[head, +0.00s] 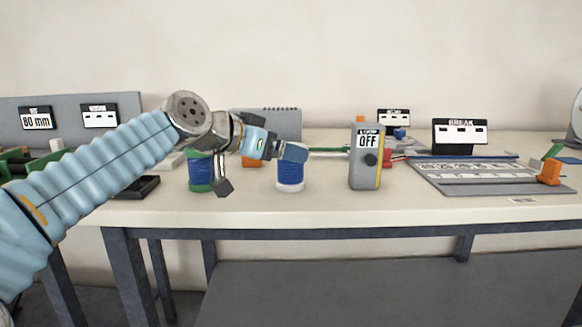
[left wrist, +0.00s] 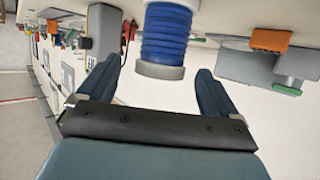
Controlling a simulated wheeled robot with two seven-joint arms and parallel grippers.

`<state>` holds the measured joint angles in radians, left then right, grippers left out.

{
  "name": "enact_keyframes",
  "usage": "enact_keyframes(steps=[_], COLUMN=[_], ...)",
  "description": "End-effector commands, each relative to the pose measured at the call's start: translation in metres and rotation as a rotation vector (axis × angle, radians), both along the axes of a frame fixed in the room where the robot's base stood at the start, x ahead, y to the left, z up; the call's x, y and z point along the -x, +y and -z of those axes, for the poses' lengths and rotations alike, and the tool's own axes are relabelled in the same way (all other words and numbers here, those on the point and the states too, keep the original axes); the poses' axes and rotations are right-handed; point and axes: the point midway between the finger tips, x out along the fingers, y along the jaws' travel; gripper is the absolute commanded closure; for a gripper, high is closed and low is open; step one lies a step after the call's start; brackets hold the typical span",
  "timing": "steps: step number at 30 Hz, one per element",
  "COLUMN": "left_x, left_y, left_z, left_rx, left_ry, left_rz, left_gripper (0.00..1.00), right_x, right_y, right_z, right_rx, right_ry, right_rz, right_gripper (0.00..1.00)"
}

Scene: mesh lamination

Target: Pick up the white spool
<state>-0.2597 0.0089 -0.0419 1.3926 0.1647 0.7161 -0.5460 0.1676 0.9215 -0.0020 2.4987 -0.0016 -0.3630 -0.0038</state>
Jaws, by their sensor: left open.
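The white spool (head: 290,186), wound with blue thread, stands upright on the table near its front edge. Its upper part is hidden behind my left gripper (head: 291,152) in the head view. In the left wrist view the white spool (left wrist: 160,70) shows its pale flange and blue winding. It lies between the lines of my left gripper's two open fingers (left wrist: 155,75), near their tips, with a gap on each side. The left gripper is open and empty. My right gripper is in neither view.
A green spool (head: 200,186) with blue thread stands just left, partly behind my arm. A grey OFF switch box (head: 365,172) stands close on the right. A grey plate (head: 480,188) lies farther right. Bare table lies in front of the white spool.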

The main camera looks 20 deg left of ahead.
Motion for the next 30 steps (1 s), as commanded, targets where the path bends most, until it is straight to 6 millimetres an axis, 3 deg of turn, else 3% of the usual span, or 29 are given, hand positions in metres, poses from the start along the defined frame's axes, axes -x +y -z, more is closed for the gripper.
enact_keyframes(steps=[7,16,28,30], left_x=[-0.030,-0.034,-0.034,-0.034], left_y=[-0.015,-0.017,-0.017,-0.017], left_z=[0.020,0.022,0.022,0.021], left_rx=[-0.001,0.000,0.000,0.000], left_ry=[0.003,0.002,0.002,0.000], left_rz=[0.000,0.000,0.000,-0.001], left_gripper=[0.07,0.08,0.70,0.70], right_x=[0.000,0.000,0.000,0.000], right_y=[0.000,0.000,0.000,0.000], right_z=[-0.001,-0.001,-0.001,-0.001], right_rx=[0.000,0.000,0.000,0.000], right_ry=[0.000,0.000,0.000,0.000], right_rz=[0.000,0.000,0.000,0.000], right_gripper=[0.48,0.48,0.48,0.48])
